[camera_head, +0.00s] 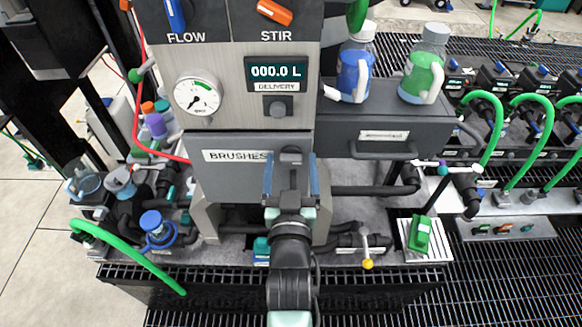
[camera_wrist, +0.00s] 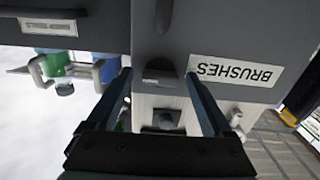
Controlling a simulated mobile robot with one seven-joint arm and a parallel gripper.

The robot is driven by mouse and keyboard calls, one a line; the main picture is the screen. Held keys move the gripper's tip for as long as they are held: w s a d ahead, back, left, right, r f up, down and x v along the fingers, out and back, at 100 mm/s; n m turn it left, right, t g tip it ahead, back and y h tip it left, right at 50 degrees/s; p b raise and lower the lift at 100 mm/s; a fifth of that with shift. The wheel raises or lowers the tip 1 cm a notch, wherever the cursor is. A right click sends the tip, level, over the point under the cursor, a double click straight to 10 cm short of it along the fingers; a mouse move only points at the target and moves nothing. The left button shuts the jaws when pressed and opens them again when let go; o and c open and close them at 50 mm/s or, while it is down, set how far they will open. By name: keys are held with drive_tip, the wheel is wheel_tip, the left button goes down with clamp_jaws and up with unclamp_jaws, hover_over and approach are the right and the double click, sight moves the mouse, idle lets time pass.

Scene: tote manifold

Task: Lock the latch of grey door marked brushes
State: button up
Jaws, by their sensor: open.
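The grey door (camera_head: 222,182) marked "BRUSHES" is on the front of the central cabinet and looks shut in the head view. Its label also shows upside down in the wrist view (camera_wrist: 235,72). The dark grey latch (camera_head: 291,154) sits at the door's upper right edge; in the wrist view the latch (camera_wrist: 160,76) shows as a rounded knob at the door's edge. My gripper (camera_head: 291,166) is open, with one blue-grey finger on each side of the latch in the picture. I cannot tell whether the fingers touch it. My gripper hides part of the door's right side.
A drawer (camera_head: 350,134) with a bar handle is right of the door, carrying a blue jug (camera_head: 354,72) and a green jug (camera_head: 422,72). A gauge (camera_head: 197,95) and delivery display (camera_head: 278,72) are above. Pipes and a yellow-tipped lever (camera_head: 367,262) lie below.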

drive_tip(key=s+b, duration=0.3)
drive_tip(key=s, duration=1)
drive_tip(key=w+r+t, duration=0.2)
drive_tip(key=w+r, duration=0.1)
drive_tip(key=r, duration=0.8)
drive_tip(key=w+r+t, duration=0.2)
drive_tip(key=w+r, duration=0.1)
drive_tip(key=r, duration=0.9)
drive_tip(key=s+r+t, duration=0.2)
drive_tip(key=s+r, duration=0.1)
drive_tip(key=r, duration=0.8)
drive_tip(key=s+r+t, duration=0.3)
drive_tip(key=s+r, duration=0.1)
drive_tip(key=r, duration=0.7)
drive_tip(key=shift+s+r, duration=0.3)
drive_tip(key=shift+r, duration=0.1)
drive_tip(key=shift+d, duration=0.1)
